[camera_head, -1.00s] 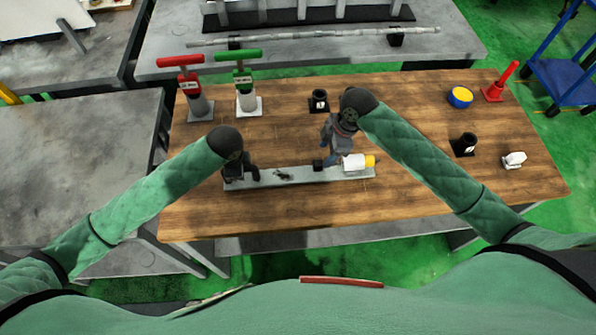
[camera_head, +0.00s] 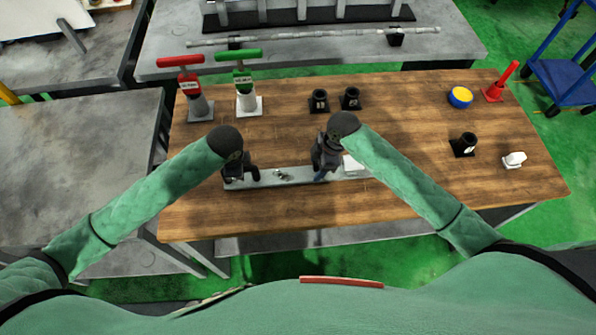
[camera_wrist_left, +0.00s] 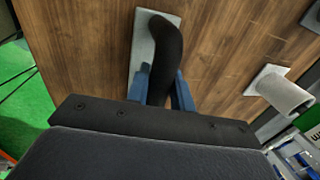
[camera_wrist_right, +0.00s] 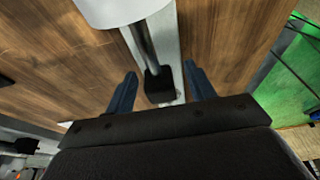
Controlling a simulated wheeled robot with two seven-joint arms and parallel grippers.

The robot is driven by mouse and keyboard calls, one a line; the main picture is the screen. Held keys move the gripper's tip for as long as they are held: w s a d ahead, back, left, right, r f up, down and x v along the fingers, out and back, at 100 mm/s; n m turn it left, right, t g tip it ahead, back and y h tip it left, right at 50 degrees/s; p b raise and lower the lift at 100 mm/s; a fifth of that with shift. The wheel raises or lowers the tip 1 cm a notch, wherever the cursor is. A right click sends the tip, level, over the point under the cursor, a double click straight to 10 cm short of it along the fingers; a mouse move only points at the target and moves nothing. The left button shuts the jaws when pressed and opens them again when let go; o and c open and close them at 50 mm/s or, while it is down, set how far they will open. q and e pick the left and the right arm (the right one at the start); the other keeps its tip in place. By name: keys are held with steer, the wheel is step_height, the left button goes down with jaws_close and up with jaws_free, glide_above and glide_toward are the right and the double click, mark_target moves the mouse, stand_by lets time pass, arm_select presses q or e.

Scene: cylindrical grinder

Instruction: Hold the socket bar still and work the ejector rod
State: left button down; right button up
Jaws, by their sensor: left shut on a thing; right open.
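The grey socket bar (camera_head: 299,177) lies flat along the front of the wooden table. My left gripper (camera_wrist_left: 163,82) is shut on the black curved handle (camera_wrist_left: 166,50) at the bar's left end. My right gripper (camera_head: 321,175) is low over the bar's right half. In the right wrist view its blue fingers are open, apart on either side of the rod's black end block (camera_wrist_right: 159,85). The metal ejector rod (camera_wrist_right: 143,45) runs from that block into a white cylinder (camera_wrist_right: 118,8). In the head view my right arm hides part of the white cylinder (camera_head: 352,167).
Red (camera_head: 191,92) and green (camera_head: 243,92) T-handled tools stand back left. Two black cups (camera_head: 319,102) (camera_head: 350,98) stand at the back middle. A yellow-topped blue bowl (camera_head: 460,98), a black cup (camera_head: 465,145) and a white piece (camera_head: 514,159) lie right. The table's front strip is clear.

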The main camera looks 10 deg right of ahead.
jaws_close()
steer(key=shift+d, duration=1.5)
jaws_free()
steer(key=shift+r, duration=0.1)
steer(key=shift+r, duration=3.95)
arm_select(q)
steer(key=c, duration=1.1)
jaws_free()
steer(key=shift+c, duration=0.2)
